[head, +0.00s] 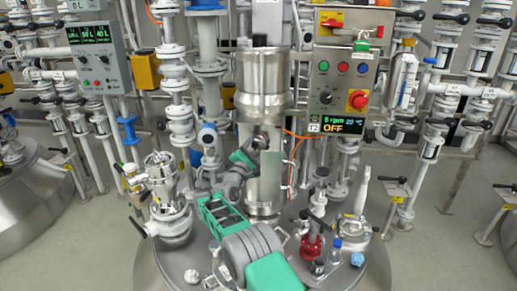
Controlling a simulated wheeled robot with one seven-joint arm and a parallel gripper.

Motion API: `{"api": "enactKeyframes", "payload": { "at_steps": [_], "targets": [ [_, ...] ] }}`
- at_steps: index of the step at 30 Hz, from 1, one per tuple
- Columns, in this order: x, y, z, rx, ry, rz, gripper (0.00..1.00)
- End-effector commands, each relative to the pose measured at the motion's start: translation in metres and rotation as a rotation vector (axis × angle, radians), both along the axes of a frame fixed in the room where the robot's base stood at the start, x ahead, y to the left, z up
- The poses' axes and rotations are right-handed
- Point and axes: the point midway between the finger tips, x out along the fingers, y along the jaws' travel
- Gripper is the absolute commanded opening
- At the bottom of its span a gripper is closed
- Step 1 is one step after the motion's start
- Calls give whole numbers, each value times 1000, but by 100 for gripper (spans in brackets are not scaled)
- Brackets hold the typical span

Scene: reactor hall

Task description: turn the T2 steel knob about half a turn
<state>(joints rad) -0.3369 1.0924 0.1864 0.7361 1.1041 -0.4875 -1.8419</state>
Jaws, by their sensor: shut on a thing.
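The steel knob (326,98) is a small round knob on the front of the grey T2 control box (347,75), below a row of small coloured buttons and left of the red emergency stop. The box display reads 0 rpm, 29 °C and OFF. My grey and teal arm rises from the bottom middle towards the steel column. I cannot make out my gripper's fingertips or what lies between them. No fingers show over the knob's face. The knob's turn angle is too small to read.
The thick steel column (263,100) stands left of the box. Pipes and valves crowd both sides. Orange cable hangs right of the column.

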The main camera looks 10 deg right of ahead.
Motion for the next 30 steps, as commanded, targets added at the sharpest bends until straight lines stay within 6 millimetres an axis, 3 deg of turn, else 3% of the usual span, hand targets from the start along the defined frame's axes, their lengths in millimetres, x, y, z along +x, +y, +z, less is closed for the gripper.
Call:
{"api": "enactKeyframes", "payload": {
  "at_steps": [30],
  "targets": [
    [-1,0,1,902,-291,-3,13]
  ]
}}
